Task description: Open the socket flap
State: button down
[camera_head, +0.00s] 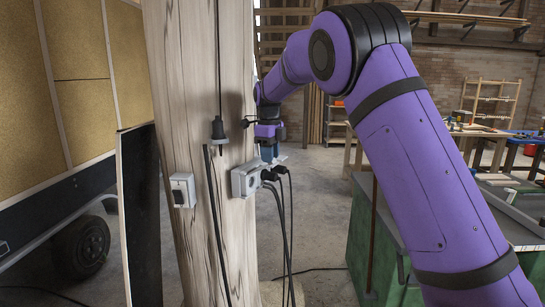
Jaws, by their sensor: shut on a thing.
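The grey-white socket box (243,182) is fixed to the wooden post, with one round socket face showing at its left. Black plugs (270,174) with cables sit in its right part. A pale flap (281,159) stands out from the top of the box, beside the fingertips. My gripper (268,156) points down over the box from above and is shut on the flap. The fingers are small in this view and hide part of the flap, so its exact angle is unclear.
The wooden post (185,85) carries a small switch box (182,190) and a hanging black connector (218,131) with cable. Cables hang below the socket box. A green workbench (390,245) stands at the right. A trailer wall (80,75) is at the left.

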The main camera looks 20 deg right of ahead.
aim_at(268, 164)
jog(key=shift+w+a, duration=0.15)
jog(key=shift+a, duration=0.1)
jog(key=c, duration=0.8)
grip_release()
jog(key=shift+w+f, duration=0.1)
jog(key=shift+c, duration=0.2)
jog(key=shift+r, duration=0.2)
notch_tip(268, 164, up, 10)
jog(key=shift+r, duration=0.25)
